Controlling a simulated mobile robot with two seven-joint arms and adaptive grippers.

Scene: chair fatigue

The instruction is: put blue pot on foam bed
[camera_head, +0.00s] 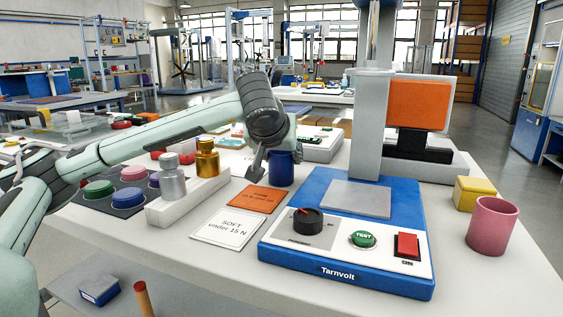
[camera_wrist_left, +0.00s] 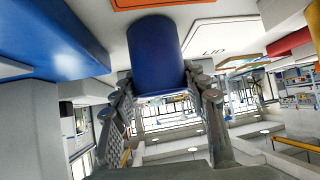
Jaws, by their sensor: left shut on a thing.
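The blue pot (camera_head: 281,169) is upright beside the orange card, behind the blue tester. My left gripper (camera_head: 266,160) is shut on it, coming from the left and above. In the left wrist view the blue pot (camera_wrist_left: 156,55) sits between the two fingertips (camera_wrist_left: 160,88). I cannot tell whether its base touches the table. No thing is clearly marked as the foam bed; a flat grey pad (camera_head: 356,199) lies on the tester, and I cannot tell whether it is that bed. My right gripper is not in view.
The blue tester (camera_head: 345,283) with its knob and buttons stands at front centre. A white block (camera_head: 160,213) carries silver and gold weights, left of the orange card (camera_head: 256,199). A pink cup (camera_head: 491,224) and a yellow block (camera_head: 475,194) stand at right.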

